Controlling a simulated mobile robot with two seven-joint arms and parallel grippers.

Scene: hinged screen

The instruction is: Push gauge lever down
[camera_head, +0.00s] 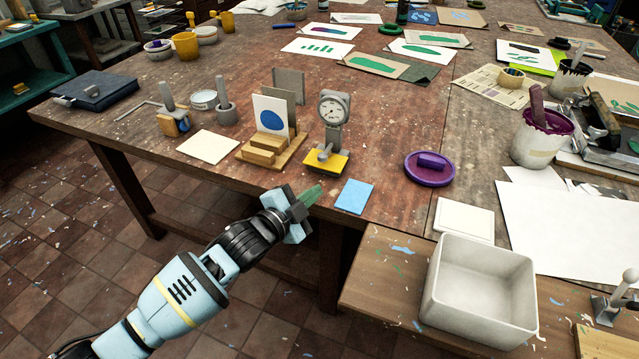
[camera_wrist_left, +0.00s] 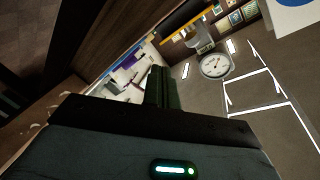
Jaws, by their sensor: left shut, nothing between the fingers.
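The gauge (camera_head: 334,108) has a round white dial on a grey stand over a yellow base (camera_head: 338,163), near the table's front edge. A small grey lever part (camera_head: 324,151) shows low on its front; its exact angle is hard to tell. In the left wrist view the dial (camera_wrist_left: 214,66) appears right of the fingers. My left gripper (camera_head: 308,202), with green fingers, is shut and empty. It is in front of and below the gauge in the picture, apart from it. The fingers also show in the left wrist view (camera_wrist_left: 158,88). My right gripper is not in view.
A wooden stand (camera_head: 272,148) with a blue-dot card is just left of the gauge. A blue card (camera_head: 354,196) and a purple dish (camera_head: 430,168) lie to its right. A white bin (camera_head: 478,290) stands at the lower right, near a grey lever device (camera_head: 615,298).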

